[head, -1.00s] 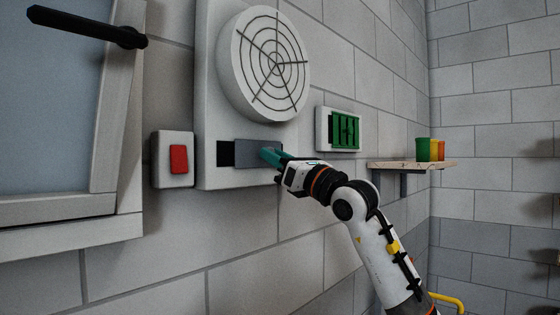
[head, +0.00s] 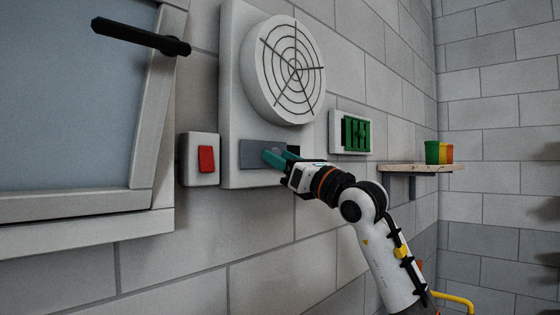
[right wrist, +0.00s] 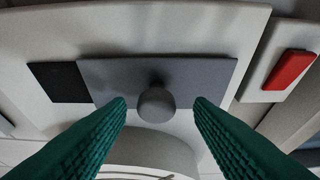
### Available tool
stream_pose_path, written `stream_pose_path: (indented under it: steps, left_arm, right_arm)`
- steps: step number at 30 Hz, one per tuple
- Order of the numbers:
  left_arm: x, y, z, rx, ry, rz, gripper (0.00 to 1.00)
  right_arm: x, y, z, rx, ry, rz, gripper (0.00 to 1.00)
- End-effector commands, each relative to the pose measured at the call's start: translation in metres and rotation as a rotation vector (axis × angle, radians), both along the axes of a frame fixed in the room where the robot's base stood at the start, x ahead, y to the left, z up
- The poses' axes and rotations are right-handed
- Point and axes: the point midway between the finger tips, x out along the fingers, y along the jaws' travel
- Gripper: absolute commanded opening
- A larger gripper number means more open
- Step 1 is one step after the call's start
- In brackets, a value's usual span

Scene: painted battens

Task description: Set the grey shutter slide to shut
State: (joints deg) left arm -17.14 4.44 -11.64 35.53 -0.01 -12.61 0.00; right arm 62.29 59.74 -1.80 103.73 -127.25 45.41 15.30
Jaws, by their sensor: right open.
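The grey shutter slide (head: 258,154) is a flat plate in the wall panel below the round vent. It covers the left part of its slot in the head view. A dark opening (head: 293,151) shows at its right, partly behind my fingers. In the right wrist view the slide (right wrist: 200,78) has a round grey knob (right wrist: 157,104), and the dark opening (right wrist: 60,82) is at its left. My right gripper (head: 277,155) is at the slide, its teal fingers open. In the right wrist view the fingers stand apart on either side of the knob, with gaps. My left gripper is out of view.
A red rocker switch (head: 206,159) is left of the panel (head: 232,100). The round vent (head: 290,70) is above the slide. A green grille (head: 355,134) and a shelf (head: 420,168) with coloured cups are to the right. A window with a black handle (head: 140,36) is at left.

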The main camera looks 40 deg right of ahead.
Motion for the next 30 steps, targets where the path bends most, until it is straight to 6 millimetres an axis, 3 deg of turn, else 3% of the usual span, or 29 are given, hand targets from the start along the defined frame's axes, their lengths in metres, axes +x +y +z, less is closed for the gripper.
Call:
stream_pose_path:
  steps: [15,21,30]
  left_arm:
    - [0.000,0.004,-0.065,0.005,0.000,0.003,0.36]
    - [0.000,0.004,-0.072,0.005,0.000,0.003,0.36]
    - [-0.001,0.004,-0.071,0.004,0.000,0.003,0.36]
  right_arm:
    - [-0.089,-0.005,-0.043,-0.003,0.001,0.000,0.48]
    - [-0.104,-0.005,-0.045,-0.003,0.002,0.002,0.48]
    - [-0.105,-0.005,-0.044,-0.002,0.002,0.002,0.48]
